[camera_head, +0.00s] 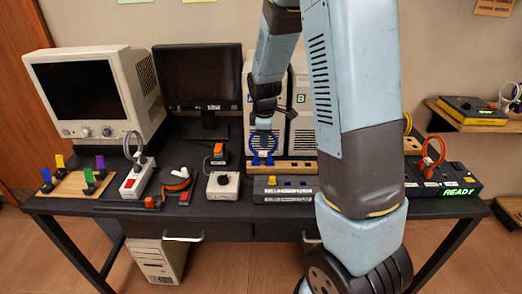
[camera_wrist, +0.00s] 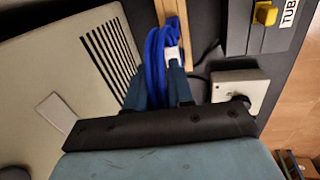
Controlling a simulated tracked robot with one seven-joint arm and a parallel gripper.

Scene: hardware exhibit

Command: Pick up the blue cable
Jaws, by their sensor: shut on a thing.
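The blue cable (camera_head: 263,142) is a coiled loop bound with a light band. It is at the wooden rack (camera_head: 295,168) on the dark table, in front of the beige computer case. My gripper (camera_head: 263,132) reaches down from above and is shut on the cable. In the wrist view the blue cable (camera_wrist: 157,62) shows between and beyond the fingertips of my gripper (camera_wrist: 160,85), against the wooden strip (camera_wrist: 172,14). Whether the cable is clear of the rack cannot be told.
A beige computer (camera_head: 300,125) stands close behind the gripper. A grey box with a yellow button (camera_head: 287,189) and a white knob box (camera_head: 222,187) lie in front. A monitor (camera_head: 198,75) stands left.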

